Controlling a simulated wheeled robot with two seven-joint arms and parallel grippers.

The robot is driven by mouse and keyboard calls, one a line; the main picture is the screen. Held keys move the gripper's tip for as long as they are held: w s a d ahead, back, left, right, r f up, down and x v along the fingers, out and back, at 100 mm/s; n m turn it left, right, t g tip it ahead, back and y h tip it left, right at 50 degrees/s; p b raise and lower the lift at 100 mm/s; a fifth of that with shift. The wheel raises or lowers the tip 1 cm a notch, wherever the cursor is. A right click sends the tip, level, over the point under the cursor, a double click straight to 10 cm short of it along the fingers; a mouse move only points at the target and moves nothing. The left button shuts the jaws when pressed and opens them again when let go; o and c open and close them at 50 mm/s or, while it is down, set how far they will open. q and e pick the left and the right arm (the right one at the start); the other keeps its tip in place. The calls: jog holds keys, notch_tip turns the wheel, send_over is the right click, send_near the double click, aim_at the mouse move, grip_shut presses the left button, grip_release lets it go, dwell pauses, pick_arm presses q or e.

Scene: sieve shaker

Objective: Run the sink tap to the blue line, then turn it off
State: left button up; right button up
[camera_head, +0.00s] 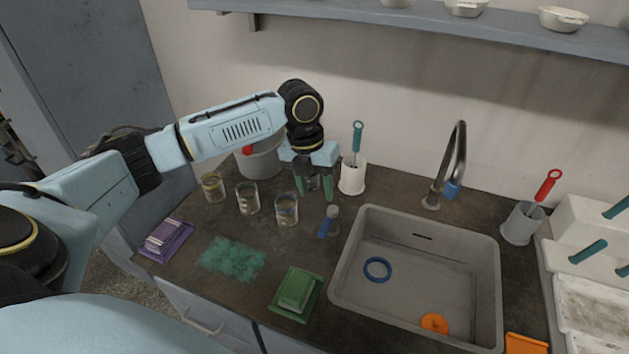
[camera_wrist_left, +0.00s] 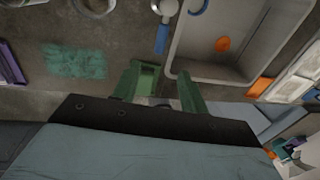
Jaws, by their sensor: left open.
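The grey sink (camera_head: 488,265) is set into the dark counter, with a curved metal tap (camera_head: 461,150) at its back edge. A blue ring (camera_head: 377,269) and an orange piece (camera_head: 434,323) lie in the basin. No water stream is visible. My left gripper (camera_head: 314,190) is open, fingers down, above the counter behind the lever and apart from it. My right gripper is out of view.
Several glass jars (camera_head: 247,198), a grey bucket (camera_head: 262,165) and a white brush holder (camera_head: 353,178) crowd my left gripper. A green sponge on a tray (camera_head: 297,291) lies in front. A grey cup with a red brush (camera_head: 522,224) stands right of the tap.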

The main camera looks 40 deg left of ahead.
aim_at(323, 227)
pick_arm(q)
jog(key=f, duration=0.4)
jog(key=d+f, duration=0.1)
jog(key=f, duration=0.6)
jog(key=shift+w+d+f+b, duration=0.2)
jog(key=shift+d+f+b, duration=0.1)
jog(key=shift+d+b, duration=0.1)
grip_shut()
